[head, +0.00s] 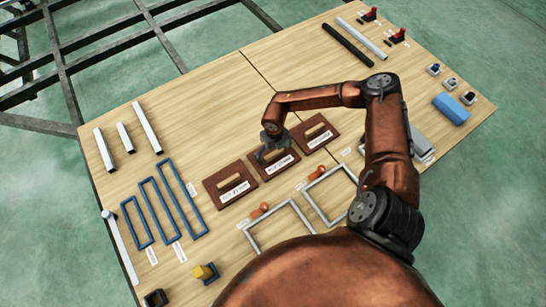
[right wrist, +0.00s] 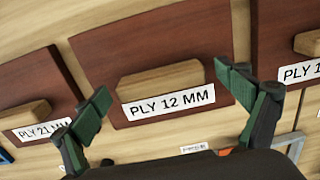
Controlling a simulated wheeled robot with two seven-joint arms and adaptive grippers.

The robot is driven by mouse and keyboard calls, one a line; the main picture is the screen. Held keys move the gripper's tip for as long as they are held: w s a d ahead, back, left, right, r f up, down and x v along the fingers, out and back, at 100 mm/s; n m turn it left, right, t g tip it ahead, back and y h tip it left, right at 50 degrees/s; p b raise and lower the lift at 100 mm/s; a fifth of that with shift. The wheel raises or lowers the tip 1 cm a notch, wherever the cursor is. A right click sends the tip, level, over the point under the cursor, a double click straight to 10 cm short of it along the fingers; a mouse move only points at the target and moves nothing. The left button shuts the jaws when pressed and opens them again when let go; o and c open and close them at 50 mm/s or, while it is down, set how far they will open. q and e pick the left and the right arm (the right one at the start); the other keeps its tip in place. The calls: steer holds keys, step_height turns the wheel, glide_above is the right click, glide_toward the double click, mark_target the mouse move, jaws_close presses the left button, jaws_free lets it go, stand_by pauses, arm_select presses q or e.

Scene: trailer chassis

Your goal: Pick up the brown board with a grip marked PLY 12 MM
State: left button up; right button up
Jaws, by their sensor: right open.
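The brown board marked PLY 12 MM (head: 289,157) lies flat on the wooden table, the middle one of three brown boards. In the right wrist view the board (right wrist: 150,48) is centred, with a pale wooden grip (right wrist: 160,80) and a white label below it. My right gripper (head: 266,152) is over this board. Its green-padded fingers (right wrist: 168,95) are open, one towards each end of the grip, with nothing held between them. I cannot tell the exact height of the fingertips above the board. My left gripper does not show.
A brown board marked PLY 21 MM (right wrist: 30,85) lies to the left, and another brown board (head: 316,131) to the right, partly labelled in the wrist view. Grey frames (head: 283,228) and blue frames (head: 160,210) lie nearby. Table space behind the boards is clear.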

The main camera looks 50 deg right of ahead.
steer(key=shift+c, duration=0.7)
steer(key=c, duration=1.4)
